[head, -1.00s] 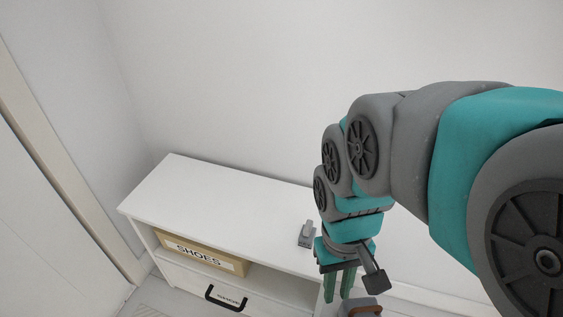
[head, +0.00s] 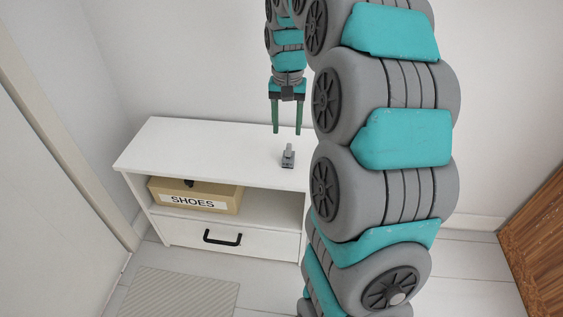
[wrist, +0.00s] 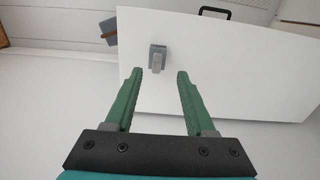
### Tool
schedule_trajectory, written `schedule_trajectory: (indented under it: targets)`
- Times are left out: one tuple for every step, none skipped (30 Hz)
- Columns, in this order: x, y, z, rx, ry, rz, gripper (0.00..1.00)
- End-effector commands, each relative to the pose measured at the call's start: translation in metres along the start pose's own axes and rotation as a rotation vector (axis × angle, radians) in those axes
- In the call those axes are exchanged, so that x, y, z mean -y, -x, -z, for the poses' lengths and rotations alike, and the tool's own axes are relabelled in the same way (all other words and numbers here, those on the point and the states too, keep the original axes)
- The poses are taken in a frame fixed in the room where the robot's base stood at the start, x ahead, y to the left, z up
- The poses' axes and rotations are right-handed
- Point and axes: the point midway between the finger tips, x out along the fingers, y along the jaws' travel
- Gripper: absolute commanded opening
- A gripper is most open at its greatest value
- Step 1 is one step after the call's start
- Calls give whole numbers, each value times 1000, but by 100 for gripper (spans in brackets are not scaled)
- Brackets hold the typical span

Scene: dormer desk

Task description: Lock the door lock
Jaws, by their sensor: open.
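A small grey device with a raised lever, which looks like the lock (head: 288,157), sits on the white cabinet top (head: 215,145) near its right end. It also shows in the wrist view (wrist: 157,58), just beyond the fingertips. My gripper (head: 287,131) is open and empty, its green fingers pointing down above and slightly behind the device in the head view. In the wrist view my gripper (wrist: 160,72) has its two fingers spread with the device between their lines, apart from both. No door latch can be made out in the frames.
A cardboard box marked SHOES (head: 195,197) lies in the open shelf. Below it is a drawer with a black handle (head: 222,239). A striped mat (head: 180,292) lies on the floor at left. A wooden panel (head: 545,245) stands at right. The cabinet top is otherwise clear.

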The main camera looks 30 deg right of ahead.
Motion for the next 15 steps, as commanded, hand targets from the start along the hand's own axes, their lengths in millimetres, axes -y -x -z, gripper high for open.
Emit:
schedule_trajectory:
  targets:
    - [-1,-1,6,-3,-11,1,55]
    - [-2,-1,8,-5,-15,1,55]
    - [-2,-2,9,-6,-18,1,55]
    - [-2,-4,10,-6,-20,1,55]
    - [-2,-6,10,-6,-20,1,55]
    - [-3,-10,10,-6,-20,1,55]
    - [-3,-13,10,-5,-20,0,55]
    - [-3,-17,10,-3,-19,0,55]
    - [-3,-22,9,-1,-19,-1,55]
    - [-3,-24,9,-1,-19,-1,55]
    - [-3,-26,9,-2,-19,0,55]
    - [-3,-28,10,-4,-19,0,55]
    - [-3,-30,10,-5,-19,1,55]
    - [-3,-32,11,-5,-19,1,55]
    - [-4,-35,12,-6,-19,2,55]
